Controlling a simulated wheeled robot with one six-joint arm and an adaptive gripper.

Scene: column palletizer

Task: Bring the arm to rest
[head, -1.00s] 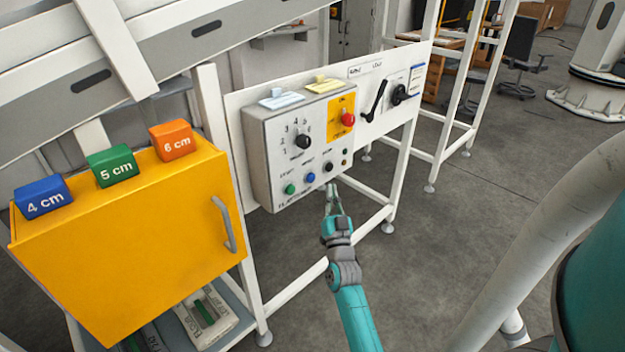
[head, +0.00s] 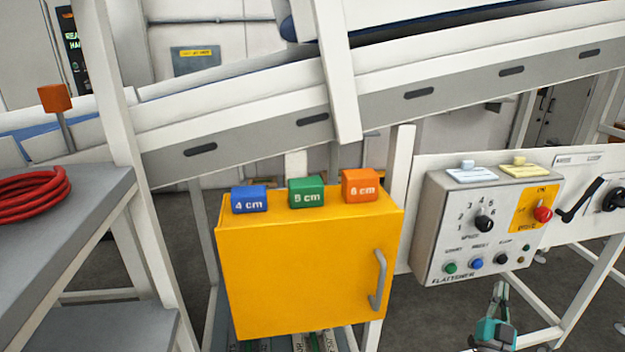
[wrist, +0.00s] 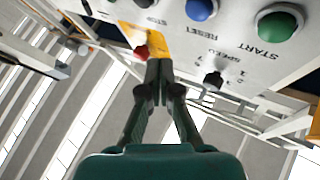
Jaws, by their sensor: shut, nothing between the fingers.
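My gripper (head: 499,296) is at the lower right of the head view, just below the grey control box (head: 432,225). Its fingers are shut and empty. In the wrist view the shut gripper (wrist: 158,72) points up past the box front. The green start button (wrist: 280,24), the blue reset button (wrist: 201,8) and the black speed knob (wrist: 213,80) show there, apart from the fingers. The red button (wrist: 141,52) is partly behind the fingertips. Most of my arm is out of the head view.
A yellow cabinet (head: 300,275) carries blue (head: 249,199), green (head: 306,192) and orange (head: 360,186) size blocks. A sloped conveyor (head: 250,125) runs above. A grey bench (head: 75,215) with a coiled red cable (head: 30,195) stands left. White frame legs (head: 592,290) stand right of my gripper.

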